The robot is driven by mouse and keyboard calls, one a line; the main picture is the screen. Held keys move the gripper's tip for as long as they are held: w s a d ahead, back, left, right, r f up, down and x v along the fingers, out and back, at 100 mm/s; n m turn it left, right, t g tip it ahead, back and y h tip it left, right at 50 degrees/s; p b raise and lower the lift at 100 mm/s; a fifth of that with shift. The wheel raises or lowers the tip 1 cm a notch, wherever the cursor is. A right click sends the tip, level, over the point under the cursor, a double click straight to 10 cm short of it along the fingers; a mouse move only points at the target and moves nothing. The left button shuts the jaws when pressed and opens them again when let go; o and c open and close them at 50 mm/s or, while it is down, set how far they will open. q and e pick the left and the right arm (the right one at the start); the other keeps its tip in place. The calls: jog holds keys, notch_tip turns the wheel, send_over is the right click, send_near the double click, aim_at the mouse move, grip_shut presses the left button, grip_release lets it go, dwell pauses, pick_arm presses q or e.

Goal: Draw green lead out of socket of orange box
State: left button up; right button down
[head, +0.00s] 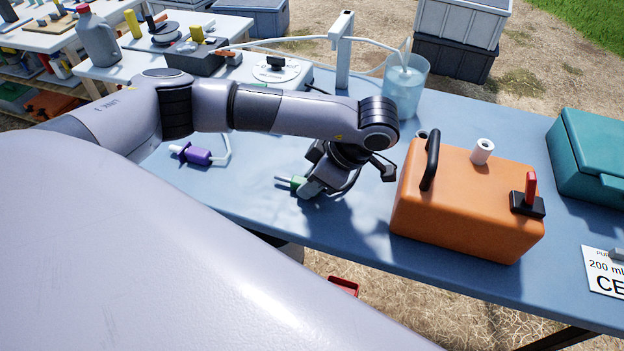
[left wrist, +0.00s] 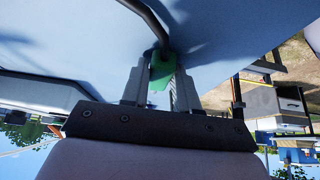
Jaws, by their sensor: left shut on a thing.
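The orange box (head: 465,215) stands on the blue table, with a black handle, a white cylinder (head: 482,151) and a red lever (head: 531,188) on a black base on top. My left gripper (head: 308,188) is left of the box, low over the table and apart from it. It is shut on the green plug of the lead (head: 297,182), whose pale pin points left, clear of the box. In the left wrist view the green plug (left wrist: 162,72) sits between the fingers, with a dark cable running from it. No socket can be made out clearly. My right gripper is not in view.
A purple-and-white piece (head: 195,155) lies left on the blue table (head: 255,200). A water beaker (head: 405,85) and white post (head: 343,50) stand behind. A teal case (head: 590,155) and a white card (head: 606,272) are at right. The table's front edge is close.

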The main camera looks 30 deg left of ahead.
pick_arm(q)
jog(key=shift+s+f, duration=0.2)
jog(key=shift+f, duration=0.35)
jog(key=o, duration=1)
jog(key=shift+d, duration=0.1)
jog(key=r, duration=0.2)
jog(key=r+p, duration=0.1)
jog(key=r, duration=0.4)
jog(key=shift+w+r, duration=0.1)
jog(key=shift+w, duration=0.15)
notch_tip(320, 180, up, 14)
jog(key=p, duration=0.3)
jog(key=shift+w, duration=0.25)
